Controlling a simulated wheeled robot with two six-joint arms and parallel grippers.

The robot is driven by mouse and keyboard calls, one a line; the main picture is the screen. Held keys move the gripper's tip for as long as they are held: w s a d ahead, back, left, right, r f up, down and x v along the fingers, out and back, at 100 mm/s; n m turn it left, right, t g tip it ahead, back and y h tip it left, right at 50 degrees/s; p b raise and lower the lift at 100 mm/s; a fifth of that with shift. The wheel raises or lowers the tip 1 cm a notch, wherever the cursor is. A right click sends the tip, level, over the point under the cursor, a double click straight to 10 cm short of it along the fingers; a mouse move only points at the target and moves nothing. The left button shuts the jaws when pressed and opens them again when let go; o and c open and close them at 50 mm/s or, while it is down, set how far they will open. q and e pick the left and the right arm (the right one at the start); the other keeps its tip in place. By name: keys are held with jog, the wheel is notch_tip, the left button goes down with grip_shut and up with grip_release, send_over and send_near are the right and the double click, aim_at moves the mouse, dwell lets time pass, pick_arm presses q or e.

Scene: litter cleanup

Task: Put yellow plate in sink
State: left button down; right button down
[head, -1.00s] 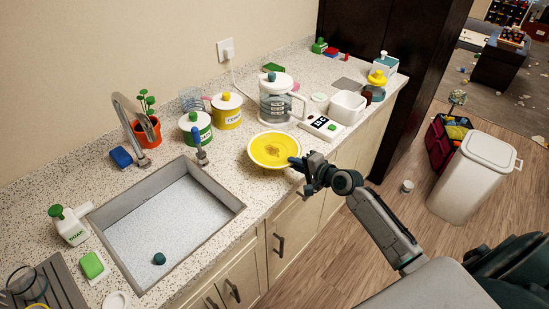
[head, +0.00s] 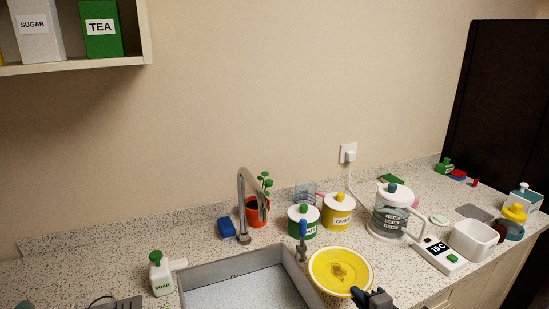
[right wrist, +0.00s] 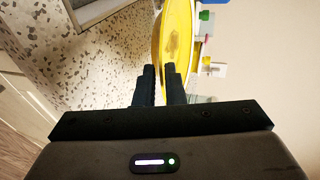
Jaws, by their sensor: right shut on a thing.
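The yellow plate (head: 341,271) has a brownish stain in its middle and shows at the right of the sink in the head view. My right gripper (head: 369,295) is shut on the plate's near right rim. In the right wrist view the two dark fingers (right wrist: 163,84) meet the edge of the yellow plate (right wrist: 177,42). I cannot tell whether the plate touches the counter. The sink (head: 196,277) is a grey basin left of the plate, cut off by the bottom edge of the head view. My left gripper is not in view.
Behind the sink stand the faucet (head: 241,200), a potted plant (head: 256,211) and a blue sponge (head: 226,228). Lidded green (head: 303,224) and yellow (head: 337,212) canisters stand behind the plate. A kettle (head: 389,215) and a scale (head: 440,253) are to its right. A soap bottle (head: 160,275) stands left of the sink.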

jog(key=shift+s+a+r+m+t+h+b, duration=0.15)
jog(key=shift+s+a+r+m+h+b, duration=0.1)
jog(key=shift+s+r+m+h+b, duration=0.65)
jog(key=shift+s+a+r+m+t+h+b, duration=0.2)
jog(key=shift+s+r+m+h+b, duration=0.15)
jog(key=shift+s+r+m+h, duration=0.55)
jog(key=shift+s+r, duration=0.1)
jog(key=shift+s, duration=0.1)
